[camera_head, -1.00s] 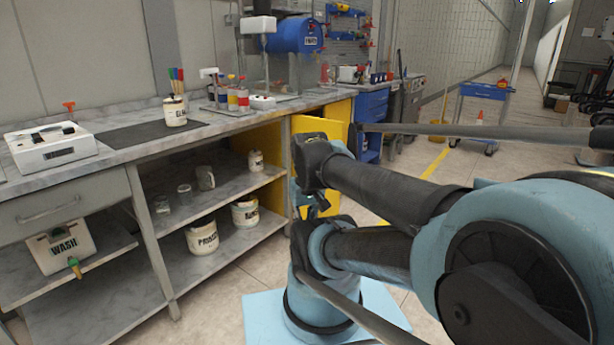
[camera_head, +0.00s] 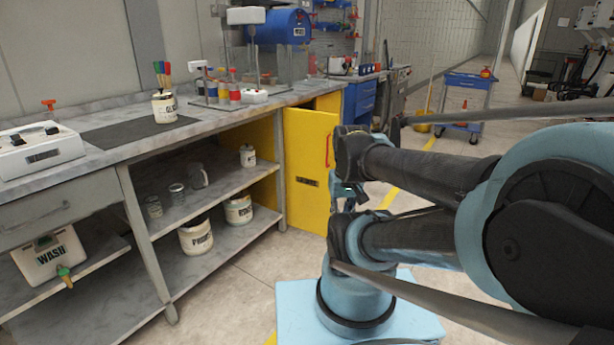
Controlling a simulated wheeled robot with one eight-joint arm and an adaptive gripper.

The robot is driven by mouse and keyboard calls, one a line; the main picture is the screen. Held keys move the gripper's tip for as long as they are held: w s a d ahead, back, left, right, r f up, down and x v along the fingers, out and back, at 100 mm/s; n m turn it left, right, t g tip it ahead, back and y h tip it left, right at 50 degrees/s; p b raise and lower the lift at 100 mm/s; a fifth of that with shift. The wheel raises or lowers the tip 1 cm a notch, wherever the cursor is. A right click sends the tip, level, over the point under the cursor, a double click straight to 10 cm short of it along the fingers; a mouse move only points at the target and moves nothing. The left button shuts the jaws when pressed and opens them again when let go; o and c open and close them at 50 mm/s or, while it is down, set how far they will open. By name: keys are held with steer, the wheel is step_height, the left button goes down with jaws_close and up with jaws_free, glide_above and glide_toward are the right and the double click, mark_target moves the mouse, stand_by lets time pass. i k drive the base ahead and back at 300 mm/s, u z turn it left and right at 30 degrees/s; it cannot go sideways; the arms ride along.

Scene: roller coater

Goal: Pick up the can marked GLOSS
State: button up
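A white can (camera_head: 164,107) stands upright on the dark mat on the workbench. Its dark label seems to start with "GL"; the rest is too small to read surely. Brushes with coloured handles (camera_head: 162,74) stick up from it or just behind it. My gripper (camera_head: 346,197) hangs by my folded arm, in front of the yellow cabinet door, well to the right of the can and apart from it. Its fingers are small and partly hidden by my arm, so I cannot tell whether they are open.
The lower shelf holds a can marked like PRIMER (camera_head: 196,237) and another labelled can (camera_head: 238,210). A small can (camera_head: 247,156) and glass jars stand on the shelf above. A yellow door (camera_head: 309,170) stands at the bench's right end. Floor (camera_head: 235,290) before the bench is clear.

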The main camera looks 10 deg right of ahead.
mark_target(164, 109)
steer(key=u, duration=0.05)
steer(key=k, duration=0.5)
steer(key=z, duration=0.35)
steer(key=i, duration=1.2)
steer(key=u, duration=0.5)
steer(key=i, duration=0.65)
steer(key=u, duration=0.4)
